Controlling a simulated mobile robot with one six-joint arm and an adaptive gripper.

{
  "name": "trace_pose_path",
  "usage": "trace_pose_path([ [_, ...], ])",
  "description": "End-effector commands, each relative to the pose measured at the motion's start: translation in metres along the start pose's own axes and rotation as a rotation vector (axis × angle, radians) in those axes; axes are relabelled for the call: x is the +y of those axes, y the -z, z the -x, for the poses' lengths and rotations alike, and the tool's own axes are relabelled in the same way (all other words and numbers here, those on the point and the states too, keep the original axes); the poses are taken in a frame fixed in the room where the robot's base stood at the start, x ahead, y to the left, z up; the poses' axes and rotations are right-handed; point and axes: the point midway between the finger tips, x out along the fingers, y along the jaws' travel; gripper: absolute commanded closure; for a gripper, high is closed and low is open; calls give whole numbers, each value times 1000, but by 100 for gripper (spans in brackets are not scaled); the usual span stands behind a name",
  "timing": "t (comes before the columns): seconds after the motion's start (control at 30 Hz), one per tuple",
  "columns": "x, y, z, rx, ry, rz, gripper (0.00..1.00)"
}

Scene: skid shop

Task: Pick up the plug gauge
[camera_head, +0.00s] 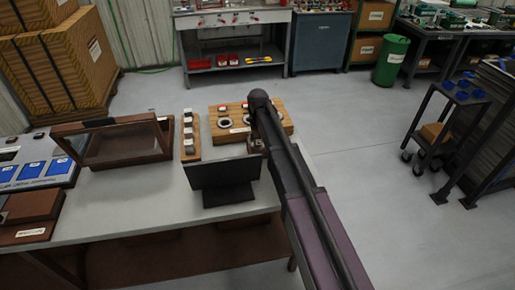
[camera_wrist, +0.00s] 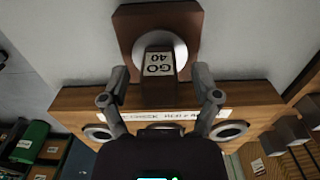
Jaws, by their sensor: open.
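The plug gauge (camera_wrist: 158,64) shows in the wrist view as a block with a white "GO 40" label. It stands in front of a pale round disc on a square brown base (camera_wrist: 127,28). My gripper (camera_wrist: 160,75) is open, with one fingertip on each side of the labelled block. I cannot tell whether the fingertips touch it. In the head view my arm comes in from the lower right and hides most of the gauge's spot at the table's right end.
A wooden board (camera_head: 222,136) with several rings lies right beside the gauge; it also shows in the wrist view (camera_wrist: 250,96). A narrow block rack (camera_head: 190,150), a dark upright panel (camera_head: 222,176) and a tilted brown-framed case (camera_head: 115,146) stand nearby on the table.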

Motion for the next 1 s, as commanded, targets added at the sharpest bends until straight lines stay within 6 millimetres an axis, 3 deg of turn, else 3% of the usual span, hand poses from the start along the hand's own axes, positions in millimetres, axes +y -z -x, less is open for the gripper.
trace_pose_path([
  [0.67,0,0,-3,0,0,0,20],
  [0.77,0,0,-3,0,0,0,44],
  [0.93,0,0,-3,0,0,0,94],
  [1.0,0,0,-3,0,0,0,100],
])
